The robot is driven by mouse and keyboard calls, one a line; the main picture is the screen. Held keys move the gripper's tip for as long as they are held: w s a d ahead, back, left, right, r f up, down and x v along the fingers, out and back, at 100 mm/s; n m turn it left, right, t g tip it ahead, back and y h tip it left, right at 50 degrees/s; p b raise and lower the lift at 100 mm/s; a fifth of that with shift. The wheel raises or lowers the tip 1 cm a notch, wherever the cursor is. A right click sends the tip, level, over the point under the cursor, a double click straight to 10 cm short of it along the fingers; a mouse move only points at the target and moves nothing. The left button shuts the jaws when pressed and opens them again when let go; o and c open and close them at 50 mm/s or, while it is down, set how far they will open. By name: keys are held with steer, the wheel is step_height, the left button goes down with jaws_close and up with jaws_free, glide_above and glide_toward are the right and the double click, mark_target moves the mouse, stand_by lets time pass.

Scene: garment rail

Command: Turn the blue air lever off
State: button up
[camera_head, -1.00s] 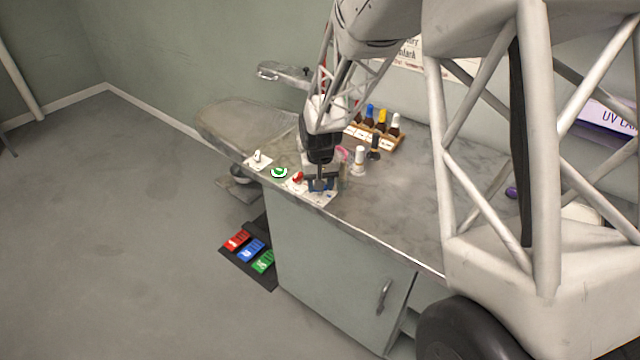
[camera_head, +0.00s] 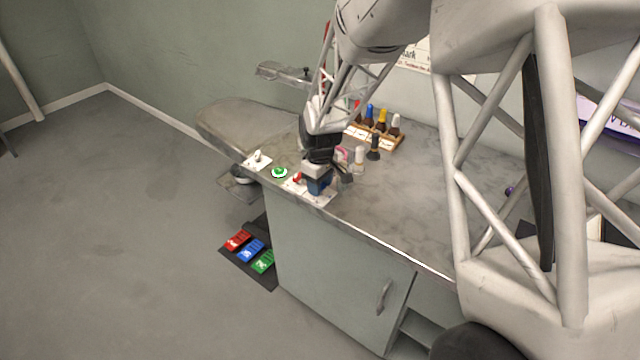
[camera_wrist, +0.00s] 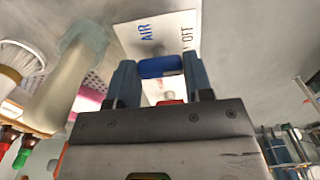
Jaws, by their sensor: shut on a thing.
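The blue air lever (camera_wrist: 160,66) lies between the two fingers of my gripper (camera_wrist: 161,78) in the wrist view. My gripper is shut on it. Its white plate (camera_wrist: 185,32) carries the words AIR and OFF, with OFF to the right of AIR in that picture. In the head view my gripper (camera_head: 318,187) is low over the plate (camera_head: 326,200) near the counter's front edge, and it hides most of the lever. Which way the lever points relative to the OFF mark is hard to tell.
A red lever (camera_head: 297,177) sits just left of my gripper, then a green button (camera_head: 279,172) and a white switch (camera_head: 257,156). Small bottles (camera_head: 359,158) stand close behind on the right. Red, blue and green pedals (camera_head: 250,250) lie on the floor.

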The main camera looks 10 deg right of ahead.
stand_by(0.4)
steer(key=o, duration=0.9)
steer(key=shift+r, duration=0.1)
steer(key=shift+r, duration=3.8)
steer(key=shift+r, duration=0.15)
